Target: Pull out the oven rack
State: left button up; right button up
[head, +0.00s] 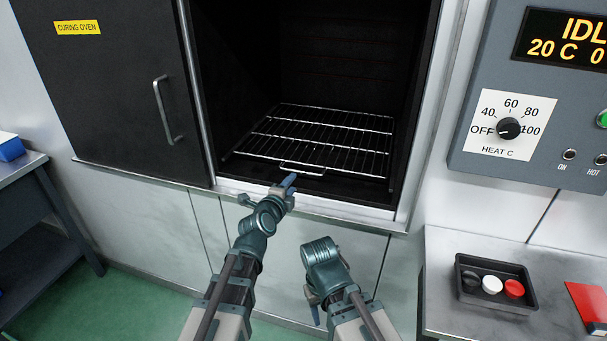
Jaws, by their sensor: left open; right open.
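The oven rack (320,134) is a bright wire grid lying flat inside the dark oven cavity, with a small wire handle (302,168) at its front edge. The oven door (110,90) stands open to the left, with a vertical bar handle. My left gripper (289,181) is open at the oven's front sill, just below and a little left of the rack handle. I cannot tell whether it touches the handle. My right gripper (314,306) is open, low in front of the lower panels, pointing down and away from the rack. Its fingers are partly hidden by its own wrist.
A control panel (470,120) with a dial and display is at the right. Below it, a bench holds a black tray (466,296) with black, white and red round pieces, beside a red item (590,305). A dark table (25,215) with a blue box (10,148) is at the left.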

aim_at(302, 172)
pick_arm(q)
jog(key=b+x, duration=0.2)
jog(key=x, duration=0.8)
jog(key=shift+w+d, duration=0.1)
jog(key=shift+w, duration=0.25)
grip_shut()
dwell(0.9)
